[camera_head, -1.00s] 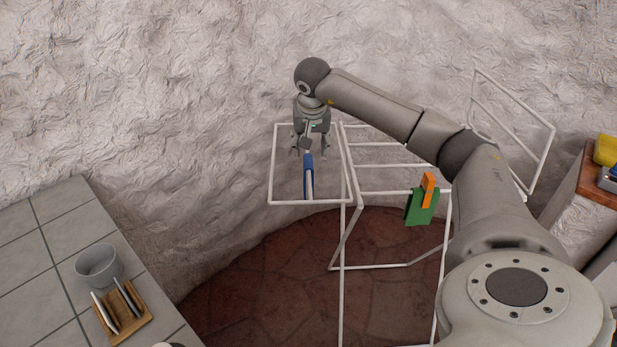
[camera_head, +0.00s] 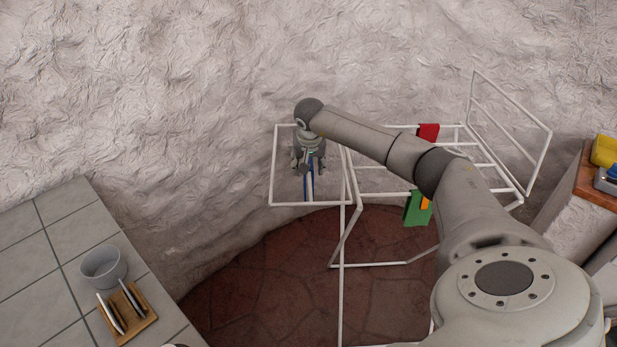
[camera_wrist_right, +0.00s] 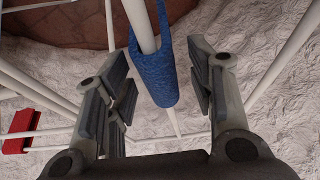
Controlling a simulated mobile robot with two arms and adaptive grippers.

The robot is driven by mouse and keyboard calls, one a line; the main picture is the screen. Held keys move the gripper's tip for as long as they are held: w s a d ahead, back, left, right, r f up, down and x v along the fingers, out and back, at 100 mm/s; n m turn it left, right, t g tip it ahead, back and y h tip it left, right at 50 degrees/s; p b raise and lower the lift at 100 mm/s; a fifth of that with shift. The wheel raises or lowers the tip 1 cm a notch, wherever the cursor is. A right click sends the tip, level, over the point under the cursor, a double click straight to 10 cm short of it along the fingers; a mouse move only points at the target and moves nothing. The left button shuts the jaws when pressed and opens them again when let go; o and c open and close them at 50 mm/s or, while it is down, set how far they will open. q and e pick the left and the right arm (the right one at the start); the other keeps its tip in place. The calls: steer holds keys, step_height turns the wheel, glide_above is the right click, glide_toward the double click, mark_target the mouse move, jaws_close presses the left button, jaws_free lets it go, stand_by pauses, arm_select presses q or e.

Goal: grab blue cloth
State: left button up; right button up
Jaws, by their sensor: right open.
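The blue cloth (camera_wrist_right: 155,75) hangs folded over a white bar of the drying rack (camera_head: 271,165). My right gripper is over the rack's left wing. In the right wrist view its fingers (camera_wrist_right: 160,95) are open, one on each side of the cloth, with visible gaps. The cloth's far end runs off the top of that view. My left gripper is not in view.
A green cloth (camera_head: 415,211) with an orange peg-like piece (camera_head: 426,202) and a red cloth (camera_head: 429,132) hang on the rack. A tiled counter (camera_head: 30,240) at left holds a grey bowl (camera_head: 103,268) and a wooden rack with plates (camera_head: 143,324). A rough wall stands behind.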

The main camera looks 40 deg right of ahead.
jaws_close()
steer(key=shift+r, duration=0.2)
